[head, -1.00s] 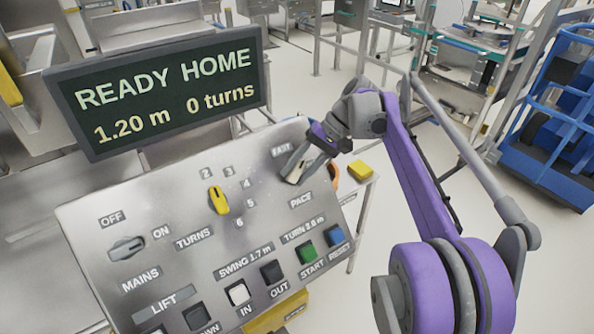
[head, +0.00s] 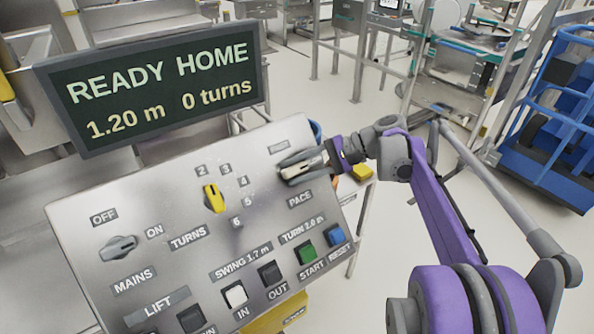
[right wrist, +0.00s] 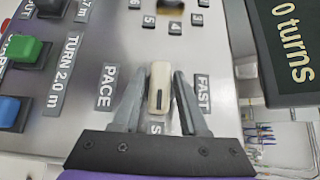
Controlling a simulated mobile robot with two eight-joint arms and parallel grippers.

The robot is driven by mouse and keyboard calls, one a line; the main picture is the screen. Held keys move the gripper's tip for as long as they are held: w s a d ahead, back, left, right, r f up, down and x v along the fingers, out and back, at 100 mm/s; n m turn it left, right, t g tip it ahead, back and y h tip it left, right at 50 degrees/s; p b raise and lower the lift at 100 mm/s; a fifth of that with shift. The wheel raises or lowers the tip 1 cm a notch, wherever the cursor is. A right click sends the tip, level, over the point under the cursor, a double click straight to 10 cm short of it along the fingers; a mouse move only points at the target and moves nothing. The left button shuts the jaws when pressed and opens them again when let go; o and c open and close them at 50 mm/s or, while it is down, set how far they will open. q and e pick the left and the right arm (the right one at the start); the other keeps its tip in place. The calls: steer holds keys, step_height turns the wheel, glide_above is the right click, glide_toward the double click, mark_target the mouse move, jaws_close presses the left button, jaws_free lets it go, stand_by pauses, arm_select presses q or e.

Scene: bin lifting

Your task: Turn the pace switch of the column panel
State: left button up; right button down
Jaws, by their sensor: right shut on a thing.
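The pace switch (right wrist: 160,85) is a cream knob with a dark line on the column panel (head: 150,215). In the right wrist view, its dark line is at the end nearer a partly hidden label starting with S; the FAST label (right wrist: 203,95) is to its right and the PACE label (right wrist: 106,87) to its left. My right gripper (head: 290,171) is at the panel's upper right, its fingers on both sides of the knob and shut on it. In the head view, the fingers largely hide the knob. My left gripper is not in view.
A display (head: 155,88) above the panel reads READY HOME, 1.20 m, 0 turns. A yellow turns knob (head: 214,198), the mains switch (head: 119,248), a green start button (head: 305,253) and a blue reset button (head: 335,236) are nearby. A blue cart (head: 555,120) stands at right.

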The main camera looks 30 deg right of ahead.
stand_by(0.4)
steer(key=c, duration=0.9)
jaws_free()
steer(key=shift+o, duration=1.3)
steer(key=shift+w+d+f, duration=0.1)
steer(key=shift+w, duration=0.05)
steer(key=v, duration=1.1)
